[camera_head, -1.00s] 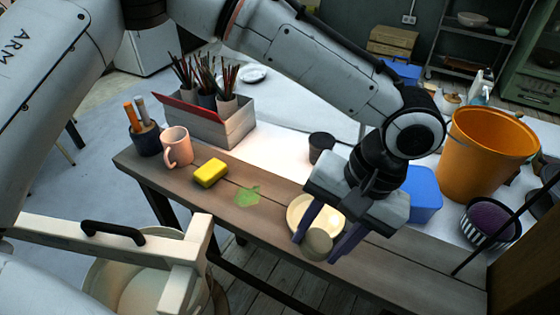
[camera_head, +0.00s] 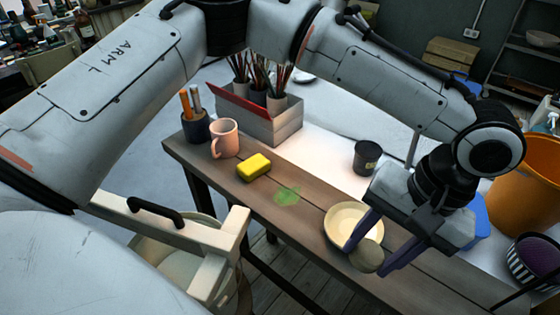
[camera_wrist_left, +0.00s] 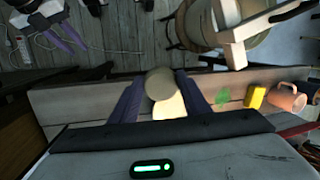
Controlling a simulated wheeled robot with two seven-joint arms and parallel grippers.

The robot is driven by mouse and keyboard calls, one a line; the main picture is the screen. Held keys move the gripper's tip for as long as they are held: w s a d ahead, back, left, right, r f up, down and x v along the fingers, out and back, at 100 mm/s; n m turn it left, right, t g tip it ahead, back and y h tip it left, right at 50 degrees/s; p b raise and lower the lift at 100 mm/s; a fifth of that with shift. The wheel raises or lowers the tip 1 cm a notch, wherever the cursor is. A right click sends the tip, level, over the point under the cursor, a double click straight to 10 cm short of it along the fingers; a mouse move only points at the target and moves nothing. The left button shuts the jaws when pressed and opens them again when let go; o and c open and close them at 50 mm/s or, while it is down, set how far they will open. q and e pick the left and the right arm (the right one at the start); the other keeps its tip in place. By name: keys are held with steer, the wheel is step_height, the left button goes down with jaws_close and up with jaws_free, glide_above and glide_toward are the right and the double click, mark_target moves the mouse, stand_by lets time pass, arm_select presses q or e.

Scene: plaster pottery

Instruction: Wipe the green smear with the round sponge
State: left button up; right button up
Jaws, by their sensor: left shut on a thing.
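The round sponge (camera_head: 366,256) is a greyish-beige disc held between the purple fingers of my left gripper (camera_head: 372,254). It overlaps the near edge of a cream dish (camera_head: 343,219) in the head view; its height above the table is hard to judge. The sponge (camera_wrist_left: 160,84) also shows in the wrist view, with a finger on each side. The green smear (camera_head: 287,196) lies on the brown wooden table, left of the dish and apart from the sponge. My right gripper (camera_wrist_left: 70,38) shows at the upper left of the wrist view, empty, its fingers apart.
A yellow block sponge (camera_head: 254,166), a pink mug (camera_head: 225,139) and a dark pen cup (camera_head: 196,128) stand left of the smear. A grey brush box (camera_head: 276,126) and a black cup (camera_head: 367,156) stand behind. An orange bucket (camera_head: 528,178) is at right. Bare table surrounds the smear.

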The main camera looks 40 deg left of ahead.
arm_select(q)
steer(key=shift+w+d+n, duration=0.15)
steer(key=shift+w+n, duration=0.15)
steer(key=shift+w, duration=0.05)
steer(key=w+a+n+h, duration=0.2)
steer(key=w+a+n, duration=0.4)
steer(key=w+a, duration=0.25)
steer(key=w+a+f+n+t, duration=0.1)
steer(key=a+f+n, duration=0.15)
steer(key=a, duration=0.65)
steer(key=w+a+f+n, duration=0.1)
steer(key=a+n, duration=0.3)
steer(key=a, duration=0.4)
steer(key=shift+h, duration=0.3)
steer(key=shift+s+f, duration=0.2)
steer(key=shift+f, duration=2.15)
